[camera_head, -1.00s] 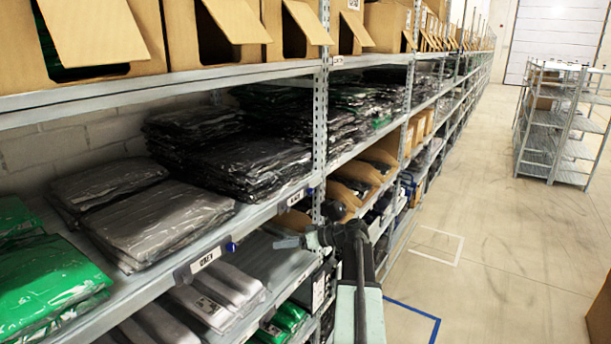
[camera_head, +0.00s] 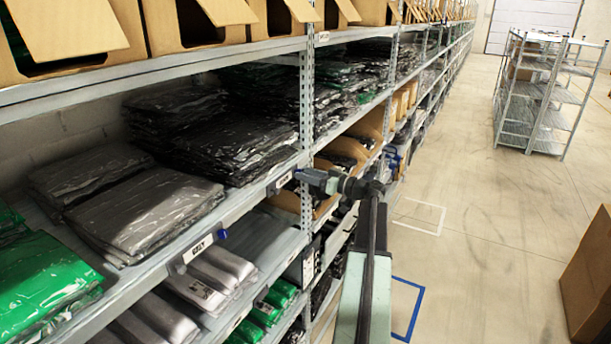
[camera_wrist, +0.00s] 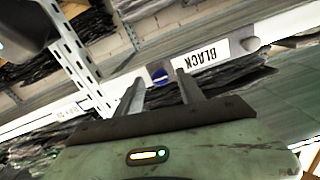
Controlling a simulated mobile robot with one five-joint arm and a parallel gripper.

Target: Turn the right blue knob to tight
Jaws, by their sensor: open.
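The right blue knob (camera_wrist: 158,75) sits on the shelf-edge rail beside an upside-down "BLACK" label (camera_wrist: 203,54) in the wrist view. My gripper (camera_wrist: 159,84) is open, with one finger on each side of the knob in that picture. I cannot tell whether the fingers touch it. In the head view my gripper (camera_head: 299,174) is at the rail, at the right end of a label (camera_head: 284,182), and mostly hides this knob. Another blue knob (camera_head: 222,234) is on the same rail further left, beside a grey-stock label (camera_head: 198,248).
A perforated metal upright (camera_head: 307,105) stands close to my gripper. Bagged black garments (camera_head: 225,145) fill the shelf behind the rail, and green bags (camera_head: 45,285) lie at left. The aisle floor at right is open, with a cardboard box (camera_head: 590,280) and a wire rack (camera_head: 540,90).

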